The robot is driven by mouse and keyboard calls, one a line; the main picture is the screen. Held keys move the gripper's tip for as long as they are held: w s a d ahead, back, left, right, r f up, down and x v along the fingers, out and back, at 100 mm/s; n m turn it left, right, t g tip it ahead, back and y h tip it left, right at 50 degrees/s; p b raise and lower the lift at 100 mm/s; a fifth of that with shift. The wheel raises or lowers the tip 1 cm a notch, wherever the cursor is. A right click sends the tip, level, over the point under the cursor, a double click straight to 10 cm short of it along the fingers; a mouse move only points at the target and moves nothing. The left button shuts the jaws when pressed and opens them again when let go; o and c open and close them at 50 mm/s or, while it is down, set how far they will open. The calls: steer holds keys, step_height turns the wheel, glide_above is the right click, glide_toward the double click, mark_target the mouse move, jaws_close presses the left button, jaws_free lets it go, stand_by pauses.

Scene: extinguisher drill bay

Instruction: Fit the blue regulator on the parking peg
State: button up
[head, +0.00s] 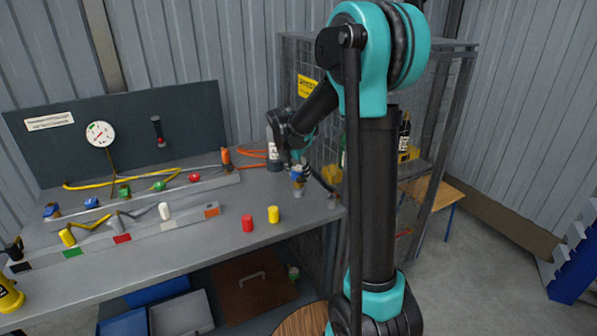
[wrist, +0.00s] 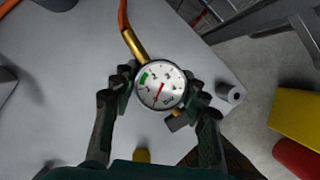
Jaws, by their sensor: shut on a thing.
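My gripper (head: 297,158) is shut on the blue regulator (head: 298,172) above the right end of the bench. In the wrist view the regulator's round white gauge (wrist: 161,85), with a green band and a red needle, sits between my fingers (wrist: 162,95). A brass stem and orange hose (wrist: 133,44) run from it toward the top left. A short grey peg with a dark centre, apparently the parking peg (wrist: 232,95), stands near the bench corner, right of the gripper and apart from the regulator. It also shows in the head view (head: 331,196). The regulator's underside is hidden.
A red cylinder (head: 248,224) and a yellow cylinder (head: 273,214) stand on the bench (head: 200,250) front. Rails with coloured fittings (head: 140,232) lie to the left. A mesh cage (head: 310,100) rises behind the bench's right end.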

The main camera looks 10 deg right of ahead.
steer(key=shift+f, duration=0.5)
steer(key=o, duration=1.3)
steer(key=shift+r, duration=0.1)
steer(key=v, duration=1.1)
steer(key=s+d+f+m+y, duration=0.1)
steer(key=s+d+f+m, duration=0.1)
steer(key=s+f+m, duration=0.3)
steer(key=s+d+f+m+y, duration=0.1)
steer(key=s+f+m, duration=0.5)
steer(key=s+m, duration=0.7)
steer(key=s+d+f+m+y, duration=0.1)
steer(key=s+d+f+m, duration=0.2)
steer(key=s+m, duration=0.6)
steer(key=shift+s+d+f+m+t, duration=0.1)
steer(key=shift+d+f+m+t, duration=0.15)
steer(key=shift+f, duration=0.45)
steer(key=shift+s+d+f+m+t, duration=0.15)
steer(key=shift+f+m, duration=0.1)
steer(key=shift+f, duration=0.45)
